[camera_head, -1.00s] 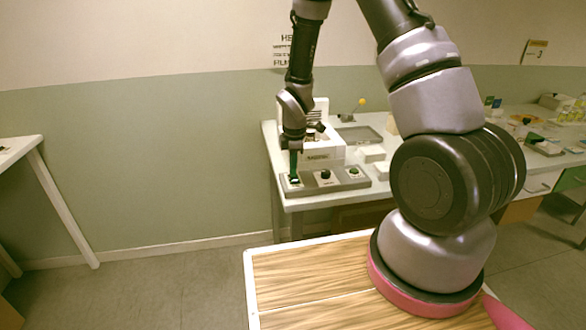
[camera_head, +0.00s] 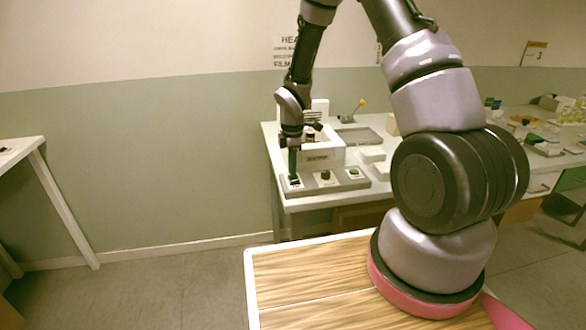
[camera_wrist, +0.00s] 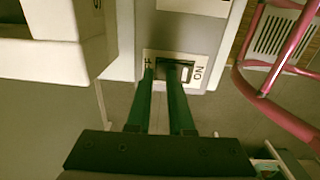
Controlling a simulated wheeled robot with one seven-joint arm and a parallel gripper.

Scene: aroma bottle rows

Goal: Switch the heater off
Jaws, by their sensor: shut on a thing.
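My gripper (camera_head: 293,173) points down at the switch plate. In the wrist view, the green fingers of my gripper (camera_wrist: 162,77) are shut on the dark switch (camera_wrist: 174,66), with a small gap between them. The "ON" mark (camera_wrist: 198,73) shows beside it; the opposite mark is mostly hidden by a finger.
A grey tray (camera_head: 360,136) and small white blocks (camera_head: 372,155) lie right of the heater. A yellow-tipped lever (camera_head: 361,103) stands behind. A wooden-topped surface (camera_head: 300,285) is in front. Open floor lies at the left.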

